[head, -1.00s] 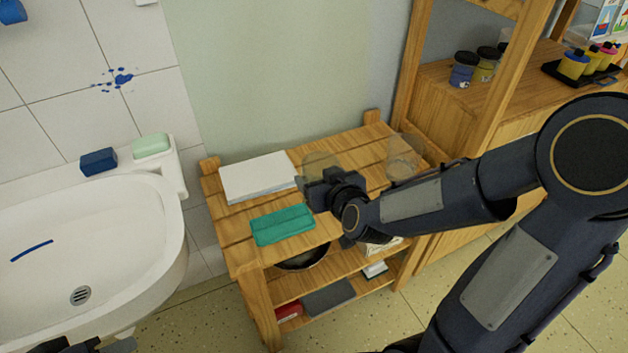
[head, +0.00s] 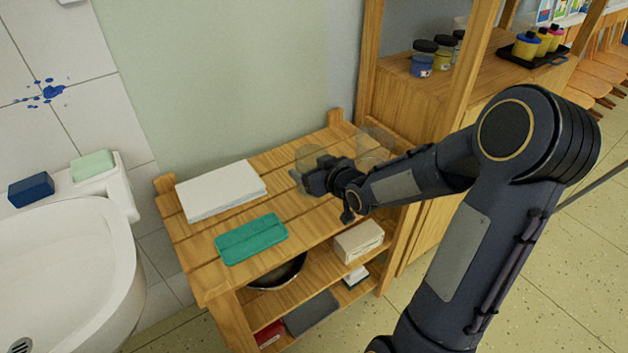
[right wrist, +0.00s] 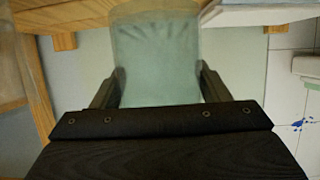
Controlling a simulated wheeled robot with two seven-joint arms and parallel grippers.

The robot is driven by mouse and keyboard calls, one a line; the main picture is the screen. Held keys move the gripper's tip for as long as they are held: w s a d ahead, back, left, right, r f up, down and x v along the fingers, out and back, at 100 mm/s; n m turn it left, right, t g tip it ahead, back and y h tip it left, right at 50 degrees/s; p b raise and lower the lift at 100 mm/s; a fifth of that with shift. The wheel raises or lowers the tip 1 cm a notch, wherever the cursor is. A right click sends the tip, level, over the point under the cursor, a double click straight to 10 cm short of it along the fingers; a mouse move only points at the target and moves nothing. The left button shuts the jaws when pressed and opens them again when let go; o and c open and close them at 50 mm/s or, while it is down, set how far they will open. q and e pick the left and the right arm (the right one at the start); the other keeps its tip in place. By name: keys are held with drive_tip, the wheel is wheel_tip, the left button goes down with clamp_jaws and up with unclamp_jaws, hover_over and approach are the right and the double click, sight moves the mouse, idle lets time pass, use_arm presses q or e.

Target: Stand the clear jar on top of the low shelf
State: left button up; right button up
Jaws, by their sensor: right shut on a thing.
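The low shelf (head: 293,210) is a wooden slatted unit against the wall. The clear jar (head: 308,157) is faint and see-through, over the back part of its top. My right gripper (head: 303,178) is shut on the jar, which looks upright. The right wrist view shows the jar (right wrist: 155,60) between the two fingers (right wrist: 158,84). I cannot tell whether its base touches the slats. My left gripper is out of view.
On the shelf top, a white paper stack (head: 220,190) and a teal case (head: 251,238) lie to the left. Another clear vessel (head: 376,140) stands toward the back right. A pale box (head: 358,241) and dark bowl (head: 278,273) sit below. A tall wooden cabinet (head: 432,120) borders the right.

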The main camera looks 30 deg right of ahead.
drive_tip(key=shift+w+d+f, duration=0.2)
drive_tip(key=shift+d+f, duration=0.1)
drive_tip(key=shift+f, duration=0.1)
drive_tip(key=shift+w+d+f+b, duration=0.15)
drive_tip(key=shift+f+b, duration=0.15)
drive_tip(key=shift+f, duration=0.6)
drive_tip(key=shift+d+f+b, duration=0.1)
drive_tip(key=shift+f+b, duration=0.15)
drive_tip(key=shift+f, duration=0.65)
drive_tip(key=shift+f, duration=0.1)
drive_tip(key=shift+f, duration=0.15)
drive_tip(key=o, duration=1)
drive_tip(key=shift+o, duration=0.2)
